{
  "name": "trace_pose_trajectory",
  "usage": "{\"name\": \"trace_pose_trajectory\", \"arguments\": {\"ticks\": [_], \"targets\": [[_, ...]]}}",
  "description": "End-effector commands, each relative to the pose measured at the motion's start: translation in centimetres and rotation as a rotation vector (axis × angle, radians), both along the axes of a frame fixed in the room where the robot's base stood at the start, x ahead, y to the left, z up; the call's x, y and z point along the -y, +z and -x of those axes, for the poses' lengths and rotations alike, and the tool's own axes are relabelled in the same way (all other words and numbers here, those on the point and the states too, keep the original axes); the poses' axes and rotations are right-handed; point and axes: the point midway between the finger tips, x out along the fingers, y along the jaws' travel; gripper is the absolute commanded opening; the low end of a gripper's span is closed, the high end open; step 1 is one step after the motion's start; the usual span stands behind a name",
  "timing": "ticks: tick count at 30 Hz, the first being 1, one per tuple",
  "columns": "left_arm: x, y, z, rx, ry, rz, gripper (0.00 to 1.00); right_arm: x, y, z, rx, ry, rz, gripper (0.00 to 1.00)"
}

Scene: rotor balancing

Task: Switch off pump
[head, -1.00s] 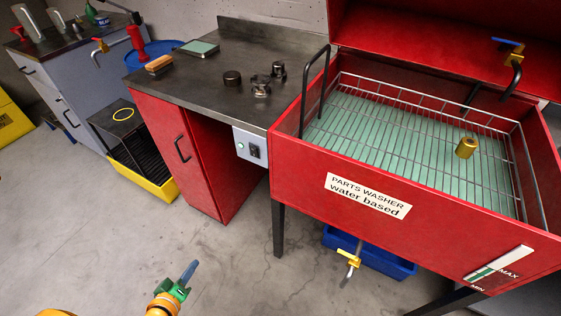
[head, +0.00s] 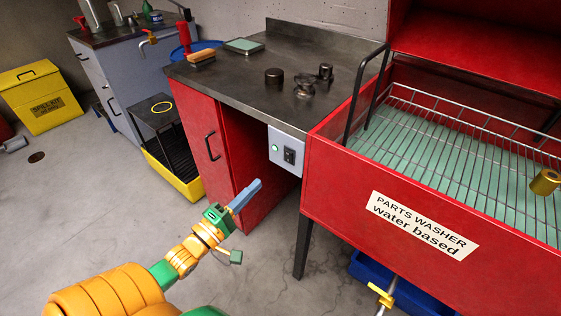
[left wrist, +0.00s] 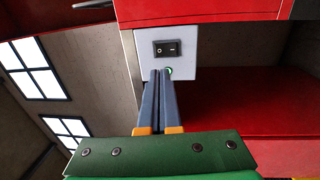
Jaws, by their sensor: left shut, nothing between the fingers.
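A grey switch box (head: 279,158) is on the front of the bench beside the parts washer. It carries a black rocker switch (head: 290,156) and a lit green lamp (head: 275,148). In the left wrist view the rocker (left wrist: 167,48) shows an O mark and a line mark; I cannot tell which side is pressed. My left gripper (head: 257,184) is shut and empty, below and left of the box in the head view, apparently apart from it. In the left wrist view its fingertips (left wrist: 161,72) point at the box and partly cover the lamp (left wrist: 170,71). My right gripper is out of view.
The red parts washer (head: 330,188) stands to the right, with a brass part (head: 544,182) in its basket. A yellow tray (head: 176,178) stands on the floor at left.

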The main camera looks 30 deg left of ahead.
Motion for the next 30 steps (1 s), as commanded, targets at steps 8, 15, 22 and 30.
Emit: {"name": "trace_pose_trajectory", "arguments": {"ticks": [8, 15, 22, 30], "targets": [[0.5, 0.8, -6.1, 0.004, 0.0, -0.002, 0.0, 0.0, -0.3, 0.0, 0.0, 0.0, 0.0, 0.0], [0.8, 1.2, -9.7, 0.001, 0.001, -0.002, 0.0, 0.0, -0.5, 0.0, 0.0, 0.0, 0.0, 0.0], [0.8, 1.3, -10.5, -0.001, 0.0, -0.001, 0.0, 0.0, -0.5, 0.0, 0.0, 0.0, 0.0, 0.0], [0.8, 1.7, -10.6, -0.013, 0.0, -0.002, 0.0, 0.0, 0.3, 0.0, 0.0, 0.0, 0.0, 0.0]]}}
